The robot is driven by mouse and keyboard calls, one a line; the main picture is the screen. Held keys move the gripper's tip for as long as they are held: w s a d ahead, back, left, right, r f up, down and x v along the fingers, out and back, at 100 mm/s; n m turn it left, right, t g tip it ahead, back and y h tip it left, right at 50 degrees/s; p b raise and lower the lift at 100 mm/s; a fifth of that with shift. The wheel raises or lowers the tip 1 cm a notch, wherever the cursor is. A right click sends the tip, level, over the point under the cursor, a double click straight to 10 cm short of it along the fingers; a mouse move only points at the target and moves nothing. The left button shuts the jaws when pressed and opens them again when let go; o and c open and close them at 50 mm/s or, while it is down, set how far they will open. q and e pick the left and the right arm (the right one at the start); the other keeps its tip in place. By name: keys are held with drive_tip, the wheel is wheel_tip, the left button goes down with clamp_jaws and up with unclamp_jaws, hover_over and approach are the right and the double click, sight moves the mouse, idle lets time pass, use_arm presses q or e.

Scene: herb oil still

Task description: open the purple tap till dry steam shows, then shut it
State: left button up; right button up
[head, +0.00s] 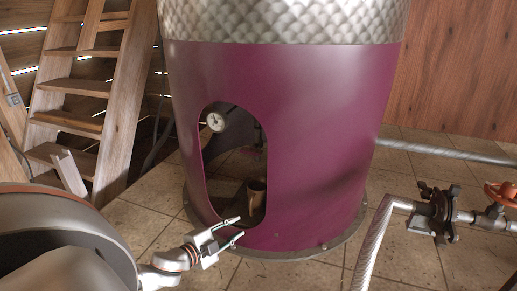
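A large purple still body (320,140) with a dimpled metal upper part stands in the middle of the head view. No tap that is clearly purple shows; the still's inside is dark, and I cannot make out a tap there. My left gripper (240,226) is at the lower edge of the still's arched opening (236,165). Its two thin fingers are apart with nothing between them. I cannot tell whether they touch the still. My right gripper is not in view. No steam is visible.
Inside the opening are a round white gauge (216,122) and a brown cylinder (256,196). At the right, a black valve (440,212) and an orange handwheel (502,192) sit on a pipe with a braided hose (372,245). A wooden ladder (128,100) stands at the left.

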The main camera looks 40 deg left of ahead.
use_arm(q)
drive_tip(key=w+a+r+m+t, duration=0.2)
drive_tip(key=w+a+r+m, duration=0.3)
drive_tip(key=r, duration=0.5)
drive_tip(key=m+t+h, duration=0.1)
drive_tip(key=m+h, duration=0.1)
approach(249, 153)
drive_tip(key=w, duration=0.4)
drive_tip(key=shift+w+d+r, duration=0.1)
drive_tip(key=shift+w+d, duration=0.15)
drive_tip(key=shift+w, duration=0.95)
drive_tip(key=shift+w+d+r, duration=0.1)
drive_tip(key=shift+w+d, duration=0.1)
drive_tip(key=shift+w, duration=1)
drive_tip(key=shift+w+d+f+p, duration=0.15)
drive_tip(key=shift+w+p, duration=0.2)
drive_tip(key=shift+w, duration=0.8)
clamp_jaws()
